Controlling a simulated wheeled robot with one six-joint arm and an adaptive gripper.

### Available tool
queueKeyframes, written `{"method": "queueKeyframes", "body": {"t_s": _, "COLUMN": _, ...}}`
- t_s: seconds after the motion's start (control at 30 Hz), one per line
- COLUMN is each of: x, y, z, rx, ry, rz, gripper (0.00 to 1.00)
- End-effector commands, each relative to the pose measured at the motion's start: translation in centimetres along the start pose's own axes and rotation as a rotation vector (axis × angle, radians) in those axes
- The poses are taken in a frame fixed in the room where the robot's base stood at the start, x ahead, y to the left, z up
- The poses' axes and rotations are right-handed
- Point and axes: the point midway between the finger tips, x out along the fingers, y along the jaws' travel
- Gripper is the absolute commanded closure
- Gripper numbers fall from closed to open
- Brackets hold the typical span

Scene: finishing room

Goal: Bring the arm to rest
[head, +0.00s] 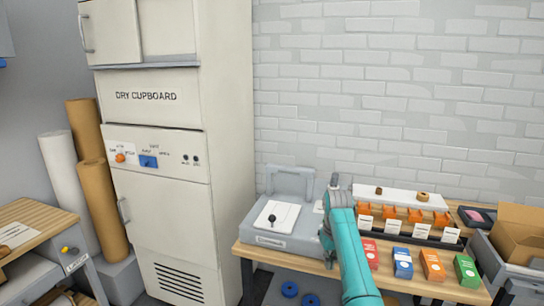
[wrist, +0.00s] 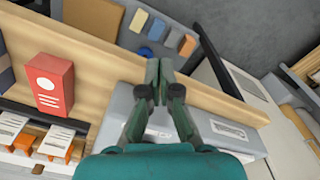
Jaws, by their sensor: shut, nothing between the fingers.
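My gripper (wrist: 159,68) is shut with nothing between its fingers in the wrist view. In the head view my gripper (head: 334,181) is at the end of my teal arm, which reaches over the wooden bench. It appears beside the right end of the grey machine (head: 290,244) and partly hides it. In the wrist view the fingers are seen over the bench's front edge (wrist: 200,98), with the grey machine (wrist: 232,140) behind and right of them. I cannot tell the exact height of the fingertips above the bench.
Several small boxes, including a red box (head: 371,254), stand right of my arm. Behind them is a black rack (head: 436,241) with orange holders and white cards. A cardboard box (head: 522,232) is at far right. The dry cupboard (head: 160,185) stands left of the bench.

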Motion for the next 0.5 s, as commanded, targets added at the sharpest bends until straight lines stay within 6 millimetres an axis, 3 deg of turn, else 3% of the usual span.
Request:
{"method": "queueKeyframes", "body": {"t_s": 0.37, "x": 7.4, "y": -0.4, "z": 1.8, "rx": 0.013, "ry": 0.07, "rz": 0.014, "gripper": 1.0}}
{"method": "queueKeyframes", "body": {"t_s": 0.5, "x": 11.9, "y": -0.7, "z": 3.5, "rx": 0.021, "ry": 0.117, "rz": 0.023, "gripper": 1.0}}
